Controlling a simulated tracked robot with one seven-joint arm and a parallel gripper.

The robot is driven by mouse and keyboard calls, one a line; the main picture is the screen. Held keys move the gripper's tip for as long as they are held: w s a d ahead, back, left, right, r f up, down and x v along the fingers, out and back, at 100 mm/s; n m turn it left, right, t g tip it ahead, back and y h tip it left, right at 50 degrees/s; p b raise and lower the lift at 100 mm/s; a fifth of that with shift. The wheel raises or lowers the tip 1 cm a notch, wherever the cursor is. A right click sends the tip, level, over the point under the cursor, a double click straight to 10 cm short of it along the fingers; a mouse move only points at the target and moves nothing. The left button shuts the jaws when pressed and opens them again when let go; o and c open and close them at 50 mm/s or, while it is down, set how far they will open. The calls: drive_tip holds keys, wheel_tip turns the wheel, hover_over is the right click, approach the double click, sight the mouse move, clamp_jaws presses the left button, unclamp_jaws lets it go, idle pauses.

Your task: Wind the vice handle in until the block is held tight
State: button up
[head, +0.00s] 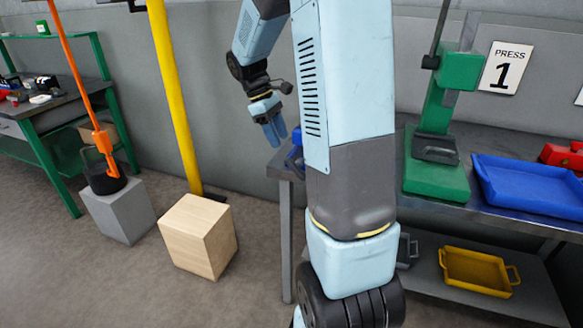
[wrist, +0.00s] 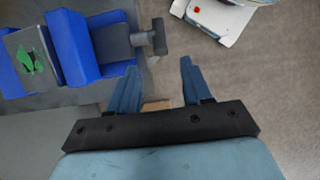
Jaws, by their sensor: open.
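The blue vice (wrist: 78,48) is at the upper left of the wrist view. A grey piece with green marks (wrist: 36,60), apparently the block, sits between its blue jaws; I cannot tell whether both jaws touch it. The dark grey handle (wrist: 158,37) is a crossbar at the right end of the screw. My gripper (wrist: 157,85) is open and empty, its blue fingers below the handle in the picture and apart from it. In the head view my gripper (head: 275,133) hangs left of the bench end, and a bit of the blue vice (head: 294,158) shows beside my arm, which hides the rest.
The bench (head: 480,214) carries a green press (head: 436,180), a blue tray (head: 530,185) and a red item (head: 562,156). A yellow tray (head: 475,272) is on the lower shelf. A wooden box (head: 198,237), grey block (head: 118,210) and yellow post (head: 174,95) stand left. Floor between is clear.

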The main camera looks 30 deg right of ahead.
sight(294, 164)
drive_tip(key=x, duration=1.1)
drive_tip(key=shift+f, duration=0.1)
clamp_jaws()
idle(0.3)
drive_tip(key=t+y, duration=0.2)
drive_tip(key=shift+s+d+r+t, duration=0.15)
drive_tip(key=shift+r+t, duration=0.1)
drive_tip(key=shift+t, duration=0.15)
drive_tip(key=shift+s+d+r+t+y, duration=0.1)
drive_tip(key=shift+t+y, duration=1)
drive_tip(key=shift+t, duration=0.3)
drive_tip(key=shift+t+y, duration=0.3)
unclamp_jaws()
